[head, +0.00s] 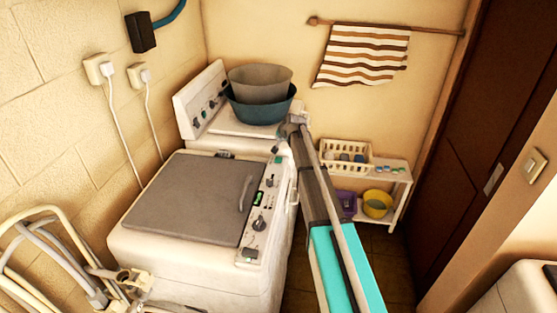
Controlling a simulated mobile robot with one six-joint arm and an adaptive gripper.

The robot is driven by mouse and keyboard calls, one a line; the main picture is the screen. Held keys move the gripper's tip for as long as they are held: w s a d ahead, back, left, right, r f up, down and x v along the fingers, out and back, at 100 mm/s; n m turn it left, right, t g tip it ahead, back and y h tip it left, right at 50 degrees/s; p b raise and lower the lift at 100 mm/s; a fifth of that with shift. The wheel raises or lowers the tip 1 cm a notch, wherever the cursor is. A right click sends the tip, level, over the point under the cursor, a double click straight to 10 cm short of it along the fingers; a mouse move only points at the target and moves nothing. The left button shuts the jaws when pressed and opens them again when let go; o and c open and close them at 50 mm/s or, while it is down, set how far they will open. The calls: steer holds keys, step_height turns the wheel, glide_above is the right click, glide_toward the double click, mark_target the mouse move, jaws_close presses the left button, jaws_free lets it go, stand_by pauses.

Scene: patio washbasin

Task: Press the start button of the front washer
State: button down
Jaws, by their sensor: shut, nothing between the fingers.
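The front washer (200,268) is a white top-loader with a grey lid (195,195), which is closed. Its control panel (266,205) runs along the right edge of the top. The panel carries a small green display (258,198), a round dark knob (259,223), a grey button (250,253) at the near end and a small green piece (277,160) at the far end. I cannot tell which one is the start button. My arm reaches in from the lower right. My gripper (291,130) shows small at its far end, shut and empty, beyond the panel's far end. Its fingertips are hard to make out.
A second washer (200,103) stands behind, with a grey basin stacked in a blue basin (262,112) on top. A white shelf (398,176) holds a basket (345,158) and a yellow bowl (377,203). A tubular rack (50,255) stands at lower left.

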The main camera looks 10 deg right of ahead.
mark_target(277, 158)
steer(key=shift+f, duration=0.15)
step_height(277, 158, down, 8)
steer(key=b, duration=0.8)
steer(key=shift+f+b, duration=0.25)
steer(key=shift+b, duration=0.15)
steer(key=shift+f+b, duration=0.85)
steer(key=shift+b, duration=0.05)
stand_by(2.5)
steer(key=shift+r, duration=0.1)
stand_by(0.7)
steer(key=shift+r+p, duration=0.8)
steer(key=shift+p, duration=0.15)
